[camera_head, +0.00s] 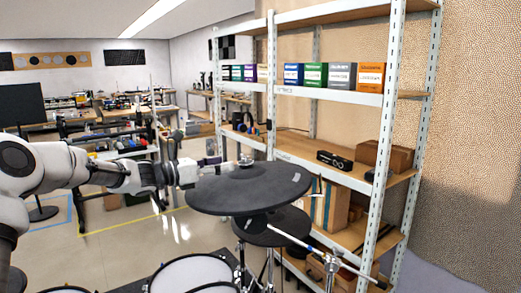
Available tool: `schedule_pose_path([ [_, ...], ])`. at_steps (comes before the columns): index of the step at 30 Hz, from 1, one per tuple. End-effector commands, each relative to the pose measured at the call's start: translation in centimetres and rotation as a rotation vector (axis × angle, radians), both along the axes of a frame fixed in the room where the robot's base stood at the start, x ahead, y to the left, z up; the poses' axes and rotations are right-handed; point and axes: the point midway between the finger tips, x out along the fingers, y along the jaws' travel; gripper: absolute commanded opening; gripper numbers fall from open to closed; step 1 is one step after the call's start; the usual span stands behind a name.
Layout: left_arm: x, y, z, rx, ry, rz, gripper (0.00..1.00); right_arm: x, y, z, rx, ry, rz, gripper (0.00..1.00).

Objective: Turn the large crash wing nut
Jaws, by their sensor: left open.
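The large crash (255,187) is a black mesh cymbal pad on a stand, seen from slightly above. A small wing nut (246,162) sits on top of its centre, near the pad's far side in the picture. My left gripper (222,163) reaches in from the left over the pad's far left edge. It is open, with its fingertips close to the wing nut; I cannot tell whether they touch it. The fingers are small in this view. My right gripper is not in view.
A second black pad (272,228) is below the crash. White drum heads (195,275) are at the bottom. A chrome boom arm (318,252) crosses at the lower right. A metal shelf (330,96) with boxes stands close behind. Open floor lies to the left.

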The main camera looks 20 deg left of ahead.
Motion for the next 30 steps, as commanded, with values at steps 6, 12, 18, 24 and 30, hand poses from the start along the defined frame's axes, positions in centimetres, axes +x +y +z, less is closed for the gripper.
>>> schedule_pose_path([
  [6, 1.4, -0.9, 0.1, 0.005, 0.002, -0.001, 0.69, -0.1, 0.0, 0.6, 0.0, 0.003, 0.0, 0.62],
  [12, 4.6, -3.2, 0.1, 0.004, 0.002, -0.002, 0.69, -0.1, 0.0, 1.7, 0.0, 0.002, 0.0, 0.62],
  [18, 6.4, -4.3, 0.0, 0.0, 0.001, 0.0, 0.69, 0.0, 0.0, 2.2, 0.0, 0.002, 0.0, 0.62],
  [24, 6.5, -4.4, -0.1, -0.002, 0.001, 0.0, 0.69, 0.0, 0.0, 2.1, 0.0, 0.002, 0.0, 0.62],
  [30, 6.5, -4.4, -0.1, -0.001, 0.0, -0.001, 0.08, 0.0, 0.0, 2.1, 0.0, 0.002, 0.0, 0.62],
])
